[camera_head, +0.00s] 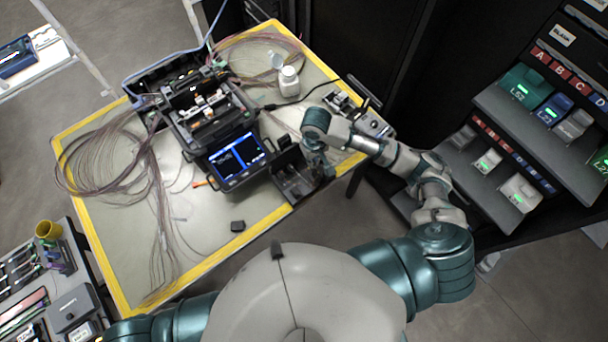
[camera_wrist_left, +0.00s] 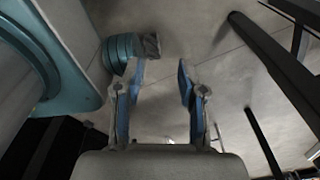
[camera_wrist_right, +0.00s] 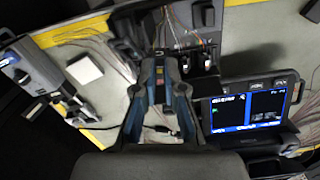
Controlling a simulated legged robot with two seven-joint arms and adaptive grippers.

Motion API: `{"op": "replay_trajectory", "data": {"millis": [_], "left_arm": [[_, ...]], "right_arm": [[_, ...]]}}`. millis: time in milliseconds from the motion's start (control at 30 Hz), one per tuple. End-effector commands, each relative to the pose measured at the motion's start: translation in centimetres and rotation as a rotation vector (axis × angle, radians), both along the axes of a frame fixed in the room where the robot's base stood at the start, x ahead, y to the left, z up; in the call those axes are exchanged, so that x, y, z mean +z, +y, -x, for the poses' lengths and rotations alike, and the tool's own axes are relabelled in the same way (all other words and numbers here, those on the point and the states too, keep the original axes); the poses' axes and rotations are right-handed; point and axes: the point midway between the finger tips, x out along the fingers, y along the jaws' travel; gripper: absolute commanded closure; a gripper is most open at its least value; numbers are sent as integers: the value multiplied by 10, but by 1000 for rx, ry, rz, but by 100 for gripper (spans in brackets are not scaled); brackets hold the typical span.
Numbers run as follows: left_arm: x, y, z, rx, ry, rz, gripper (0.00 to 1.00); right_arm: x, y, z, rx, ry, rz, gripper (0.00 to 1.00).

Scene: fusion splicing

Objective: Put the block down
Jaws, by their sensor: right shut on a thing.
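My right gripper (camera_head: 318,168) is over the front right part of the table, beside a dark tray-like holder (camera_head: 294,184). In the right wrist view its fingers (camera_wrist_right: 160,72) come close together on a small thing, the block (camera_wrist_right: 160,79), of which only a little shows between the fingertips. I cannot tell whether the block touches anything below it. My left gripper is outside the head view. In the left wrist view it (camera_wrist_left: 160,75) is open and empty, with bare floor behind the fingers.
The splicer (camera_head: 210,115) with its lit blue screen (camera_head: 238,160) stands left of my right gripper. A white bottle (camera_head: 288,82) stands behind, and fibre coils (camera_head: 100,165) lie at left. A small dark piece (camera_head: 237,226) lies near the front edge, with bare tabletop around it.

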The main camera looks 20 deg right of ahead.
Motion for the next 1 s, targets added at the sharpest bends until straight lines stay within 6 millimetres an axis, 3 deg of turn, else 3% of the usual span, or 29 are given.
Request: {"op": "replay_trajectory", "data": {"millis": [200,300,400,533,800,1000], "left_arm": [[15,-2,1,1,1,3,60],[18,-7,-1,3,-2,9,60],[19,-13,-6,5,-8,16,60],[20,-16,-8,3,-12,19,60],[21,-9,-3,1,-6,12,60],[21,-3,-3,0,-5,4,60]], "right_arm": [[-41,26,60,118,7,-6,100],[-50,34,77,148,4,-4,100],[-55,39,81,163,1,0,100],[-57,40,58,164,-2,4,100],[-63,33,-22,163,-1,7,100],[-68,27,-63,165,0,4,100]]}}
